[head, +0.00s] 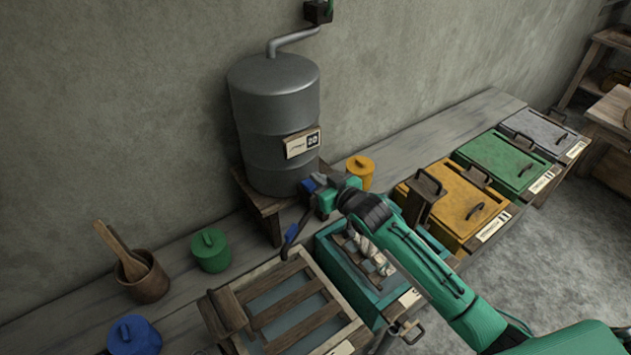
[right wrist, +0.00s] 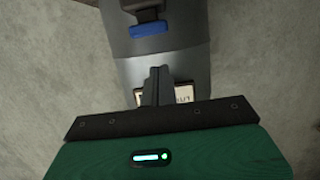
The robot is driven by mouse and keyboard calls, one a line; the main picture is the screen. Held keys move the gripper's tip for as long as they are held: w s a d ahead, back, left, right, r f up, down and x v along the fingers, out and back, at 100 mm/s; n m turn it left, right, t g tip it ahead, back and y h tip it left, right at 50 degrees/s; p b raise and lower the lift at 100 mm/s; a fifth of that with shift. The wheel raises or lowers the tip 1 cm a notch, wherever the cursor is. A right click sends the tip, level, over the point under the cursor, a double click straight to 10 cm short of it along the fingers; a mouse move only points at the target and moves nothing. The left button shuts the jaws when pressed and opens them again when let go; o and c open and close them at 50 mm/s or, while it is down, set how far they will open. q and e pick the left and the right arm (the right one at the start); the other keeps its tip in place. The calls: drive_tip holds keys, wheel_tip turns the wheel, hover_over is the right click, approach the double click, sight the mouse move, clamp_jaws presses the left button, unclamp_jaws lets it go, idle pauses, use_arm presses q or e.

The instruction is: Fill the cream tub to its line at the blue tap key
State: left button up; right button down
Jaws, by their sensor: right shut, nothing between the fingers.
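The blue tap key (head: 308,185) is low on the front of a grey metal tank (head: 274,110). In the right wrist view the blue key (right wrist: 151,29) shows beyond my fingertips, apart from them in the picture. My right gripper (head: 321,191) is at the tap; its fingers are together and empty, also in the right wrist view (right wrist: 157,72). Whether it touches the key is unclear in the head view. A dark curved piece with a blue part (head: 290,235) hangs below the tap. I cannot make out a cream tub. My left gripper is out of view.
A slatted wooden box (head: 258,322) and a teal box (head: 345,281) with a whitish bundle stand below the tap. Lidded bins line the right.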

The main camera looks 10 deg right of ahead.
drive_tip(key=b+v, duration=0.2)
drive_tip(key=v, duration=0.5)
drive_tip(key=shift+s+d, duration=0.25)
drive_tip(key=shift+s, duration=0.05)
drive_tip(key=shift+r, duration=0.15)
